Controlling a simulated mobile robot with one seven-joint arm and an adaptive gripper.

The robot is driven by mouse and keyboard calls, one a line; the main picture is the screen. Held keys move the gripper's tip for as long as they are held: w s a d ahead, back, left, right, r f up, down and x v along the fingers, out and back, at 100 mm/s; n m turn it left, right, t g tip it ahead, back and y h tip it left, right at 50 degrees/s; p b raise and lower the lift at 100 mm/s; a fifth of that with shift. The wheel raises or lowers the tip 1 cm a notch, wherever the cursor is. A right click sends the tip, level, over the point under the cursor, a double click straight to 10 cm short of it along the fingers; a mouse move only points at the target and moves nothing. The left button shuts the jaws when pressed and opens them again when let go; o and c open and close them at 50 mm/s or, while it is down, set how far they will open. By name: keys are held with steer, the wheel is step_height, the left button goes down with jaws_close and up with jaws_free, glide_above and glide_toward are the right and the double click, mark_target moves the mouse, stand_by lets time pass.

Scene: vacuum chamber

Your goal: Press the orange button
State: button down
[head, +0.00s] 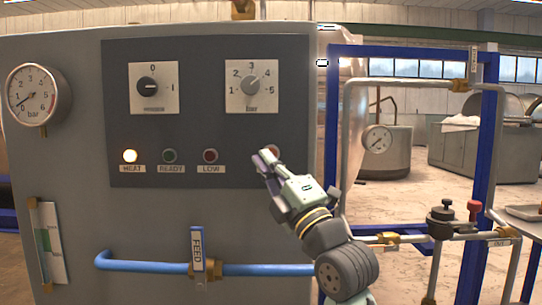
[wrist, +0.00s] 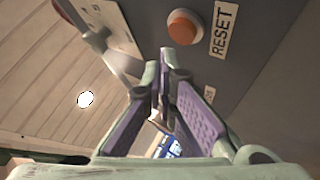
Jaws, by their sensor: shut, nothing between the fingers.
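The orange button (wrist: 183,28) is round and sits in a pale ring on the dark panel, beside a RESET label (wrist: 219,29) in the wrist view. In the head view, part of the button (head: 274,149) shows just above my gripper (head: 264,159), which hides the rest and the label. My gripper has purple-padded fingers. In the wrist view the fingertips (wrist: 165,58) are shut together with nothing between them, below and slightly left of the button. They look apart from the button, but the exact gap to the panel cannot be told.
The dark control panel (head: 210,120) holds two rotary knobs (head: 149,85) (head: 251,83). A blue FEED pipe (head: 145,264) runs below. Blue frame posts (head: 486,150) stand right.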

steer(key=s+b, duration=0.1)
steer(key=s, duration=0.3)
steer(key=shift+s, duration=0.25)
stand_by(0.4)
